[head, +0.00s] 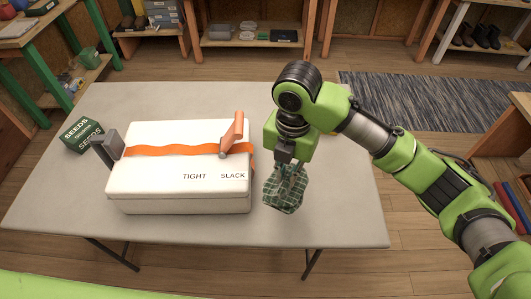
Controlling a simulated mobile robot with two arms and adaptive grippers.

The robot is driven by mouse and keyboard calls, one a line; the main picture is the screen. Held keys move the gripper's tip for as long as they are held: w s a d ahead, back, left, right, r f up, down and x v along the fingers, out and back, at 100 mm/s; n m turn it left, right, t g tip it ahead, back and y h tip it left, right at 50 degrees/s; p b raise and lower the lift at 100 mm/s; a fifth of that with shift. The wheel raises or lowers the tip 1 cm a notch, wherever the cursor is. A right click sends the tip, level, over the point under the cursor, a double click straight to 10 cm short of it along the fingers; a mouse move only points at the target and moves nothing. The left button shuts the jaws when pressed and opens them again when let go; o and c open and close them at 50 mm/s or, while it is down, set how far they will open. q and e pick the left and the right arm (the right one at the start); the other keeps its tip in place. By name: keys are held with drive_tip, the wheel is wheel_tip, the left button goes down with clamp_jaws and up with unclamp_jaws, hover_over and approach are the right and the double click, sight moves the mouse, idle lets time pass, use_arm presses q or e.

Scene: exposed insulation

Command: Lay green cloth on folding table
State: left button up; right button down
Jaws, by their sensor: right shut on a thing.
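The green checked cloth (283,197) hangs bunched from my right gripper (288,170), which is shut on it. The gripper points down over the right part of the folding table (335,200), just right of the white box. I cannot tell whether the cloth's lower edge touches the table top. The fingers partly hide the upper cloth. The folding table is light grey with dark folding legs. My left gripper is not in view.
A white box (150,187) marked TIGHT and SLACK, with an orange strap (172,150) and an orange handle (233,132), stands on the table. A green seeds box (82,134) sits at the left. The table's right end is clear. A dark rug (425,102) lies behind.

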drive_tip(key=shift+w+d+f+p, duration=0.5)
drive_tip(key=shift+w+d+f, duration=0.55)
drive_tip(key=shift+d+f, duration=1.1)
drive_tip(key=shift+w+d+f+p, duration=0.5)
drive_tip(key=shift+w+d+f, duration=0.55)
drive_tip(key=shift+d+f, duration=1.05)
drive_tip(key=shift+w+d+f+p, duration=0.5)
drive_tip(key=shift+w+d+f, duration=0.55)
drive_tip(key=shift+d+f, duration=1.1)
drive_tip(key=shift+a+f, duration=0.15)
drive_tip(key=c, duration=2.1)
unclamp_jaws()
